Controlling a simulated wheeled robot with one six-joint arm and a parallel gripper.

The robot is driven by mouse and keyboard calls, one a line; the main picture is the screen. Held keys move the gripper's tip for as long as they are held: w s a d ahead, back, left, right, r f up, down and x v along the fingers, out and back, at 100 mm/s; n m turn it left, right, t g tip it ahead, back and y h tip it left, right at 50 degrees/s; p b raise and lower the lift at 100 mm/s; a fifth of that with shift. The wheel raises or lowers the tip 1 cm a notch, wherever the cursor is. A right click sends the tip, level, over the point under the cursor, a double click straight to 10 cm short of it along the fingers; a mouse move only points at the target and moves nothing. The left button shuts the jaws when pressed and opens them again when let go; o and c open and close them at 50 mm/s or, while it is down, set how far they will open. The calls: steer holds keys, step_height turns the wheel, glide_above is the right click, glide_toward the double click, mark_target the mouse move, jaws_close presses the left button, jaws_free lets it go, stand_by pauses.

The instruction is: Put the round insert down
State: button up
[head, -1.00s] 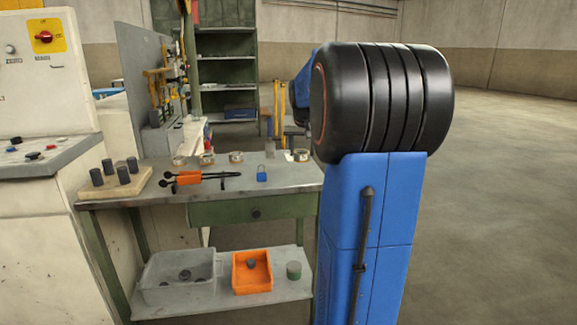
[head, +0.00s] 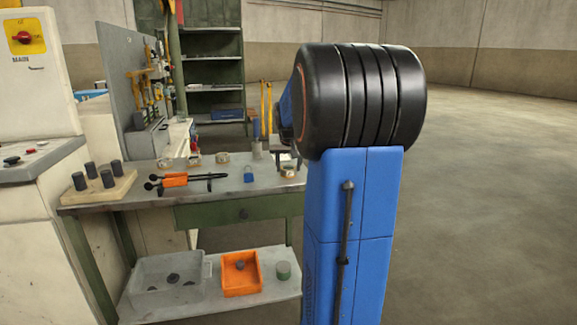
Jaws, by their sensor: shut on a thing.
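My gripper (head: 287,161) shows small at the right end of the workbench (head: 140,201), left of my blue arm. It is shut on a round insert (head: 288,173), a small pale and brownish ring-like piece. The insert is low at the bench top's right part; I cannot tell whether it touches the surface. Other similar round pieces stand along the back of the bench: one at the left (head: 165,163), one in the middle (head: 195,160) and one at the right (head: 222,158). My arm hides the area right of the gripper.
Orange-handled tongs (head: 175,180), a blue padlock (head: 249,174) and a wooden block with dark cylinders (head: 122,184) lie on the bench. Open floor lies right.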

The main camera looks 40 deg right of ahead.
steer(key=o, duration=1.6)
steer(key=shift+s+a+r, duration=0.1)
steer(key=shift+s+r, duration=0.05)
steer(key=shift+r, duration=0.3)
steer(key=v, duration=1.1)
steer(key=s+a+f+n+y, duration=0.1)
steer(key=s+a+f, duration=0.15)
steer(key=a, duration=0.55)
steer(key=s+a+f+n+y, duration=0.1)
steer(key=s+a+f+n, duration=0.15)
steer(key=a, duration=0.45)
steer(key=s+a+f+n+y, duration=0.15)
steer(key=s+a, duration=0.25)
steer(key=a, duration=0.4)
steer(key=s+a+f+n+y, duration=0.1)
steer(key=s+a+f+n, duration=0.2)
steer(key=s+a+f, duration=0.9)
steer(key=s+a, duration=0.1)
steer(key=s, duration=0.2)
steer(key=shift+f+n, duration=0.15)
steer(key=shift+n, duration=0.15)
